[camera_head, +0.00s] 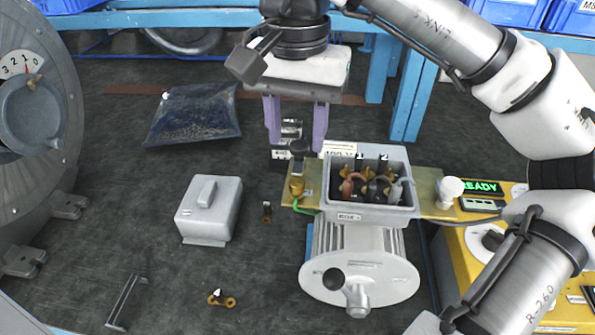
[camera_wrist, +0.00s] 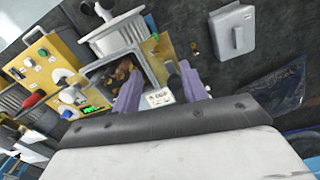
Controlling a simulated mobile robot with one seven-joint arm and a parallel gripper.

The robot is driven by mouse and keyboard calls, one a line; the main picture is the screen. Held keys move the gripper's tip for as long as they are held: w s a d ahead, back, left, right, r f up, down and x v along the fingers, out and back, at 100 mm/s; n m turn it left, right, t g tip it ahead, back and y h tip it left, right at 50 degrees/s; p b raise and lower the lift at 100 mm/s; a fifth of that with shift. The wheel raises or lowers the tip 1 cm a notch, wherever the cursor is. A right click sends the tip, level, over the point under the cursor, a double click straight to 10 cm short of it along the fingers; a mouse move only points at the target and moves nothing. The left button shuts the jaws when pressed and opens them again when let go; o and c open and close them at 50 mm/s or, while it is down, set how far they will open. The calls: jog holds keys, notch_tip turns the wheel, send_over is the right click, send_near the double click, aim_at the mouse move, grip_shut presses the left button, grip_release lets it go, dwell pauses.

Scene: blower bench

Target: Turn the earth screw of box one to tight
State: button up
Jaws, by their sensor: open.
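Box one (camera_head: 349,217), a grey open terminal box labelled "BOX 1", sits on top of the motor (camera_head: 360,262). At its left, on a brass-coloured plate, stands the earth screw (camera_head: 297,180), a brass post with a dark top and a green wire at its foot. My gripper (camera_head: 296,150) has two purple fingers spread apart, pointing down just behind the earth screw. In the wrist view my gripper (camera_wrist: 160,92) is open over the rear edge of the box (camera_wrist: 97,75). A dark knob-like part there is close to one finger. I cannot tell how tight the screw is.
A grey lid (camera_head: 208,212) lies left of the box. Small brass parts (camera_head: 222,299) and a wire handle (camera_head: 126,302) lie nearer. A dark bag (camera_head: 195,112) lies behind. A yellow tester (camera_head: 475,255) showing "READY" stands right. A large dial housing (camera_head: 62,130) fills the left.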

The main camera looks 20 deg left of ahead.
aim_at(297, 181)
notch_tip(297, 181, down, 8)
jog(key=shift+f, duration=0.1)
dwell(0.4)
grip_shut()
